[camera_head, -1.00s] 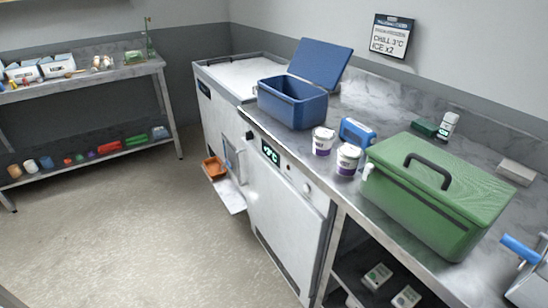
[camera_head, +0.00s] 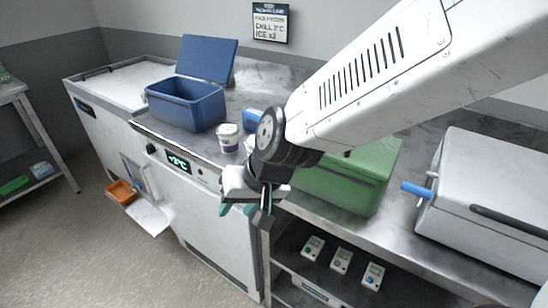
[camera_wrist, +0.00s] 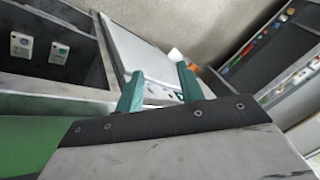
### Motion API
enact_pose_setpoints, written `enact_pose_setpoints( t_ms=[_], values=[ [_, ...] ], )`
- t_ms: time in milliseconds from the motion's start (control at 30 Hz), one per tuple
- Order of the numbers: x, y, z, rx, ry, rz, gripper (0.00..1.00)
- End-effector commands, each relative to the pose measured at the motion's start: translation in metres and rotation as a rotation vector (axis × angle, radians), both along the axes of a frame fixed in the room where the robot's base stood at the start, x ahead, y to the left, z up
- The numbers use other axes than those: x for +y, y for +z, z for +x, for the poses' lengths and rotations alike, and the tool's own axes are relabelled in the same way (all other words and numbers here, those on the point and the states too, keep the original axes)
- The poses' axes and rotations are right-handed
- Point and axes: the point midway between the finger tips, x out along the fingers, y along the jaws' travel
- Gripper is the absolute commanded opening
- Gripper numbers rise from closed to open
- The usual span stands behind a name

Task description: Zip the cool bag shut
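The green cool bag (camera_head: 350,185) stands on the metal counter. My arm covers its top, handle and left end in the head view, so its zip and pull tab are hidden. A green surface, likely the bag's side (camera_wrist: 25,145), shows at the lower left of the wrist view. My gripper (camera_head: 240,209) hangs in front of the counter edge, left of the bag. Its teal fingers (camera_wrist: 160,72) are apart in the wrist view, with nothing seen between them.
A white tub (camera_head: 228,138) and an open blue cool box (camera_head: 188,104) stand left of my arm. A white box with a blue-handled tap (camera_head: 490,205) stands right of the bag. An orange tray (camera_head: 122,192) juts out at left.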

Motion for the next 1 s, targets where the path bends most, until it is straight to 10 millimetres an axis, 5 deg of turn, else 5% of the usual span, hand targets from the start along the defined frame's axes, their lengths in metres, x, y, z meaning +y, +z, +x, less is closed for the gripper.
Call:
enact_pose_setpoints(
  t_ms=[33,133,300,467,700,1000],
  values=[
    [0.031,-0.017,0.010,-0.046,-0.036,0.027,0.38],
    [0.071,-0.038,0.037,-0.178,-0.160,0.068,0.38],
    [0.088,-0.064,0.078,-0.448,-0.413,0.024,0.38],
    [0.058,-0.063,0.099,-0.734,-0.670,-0.119,0.38],
    [-0.006,-0.021,0.090,-1.085,-0.958,-0.404,0.38],
    [-0.036,0.010,0.083,-1.224,-1.058,-0.549,0.38]
  ],
)
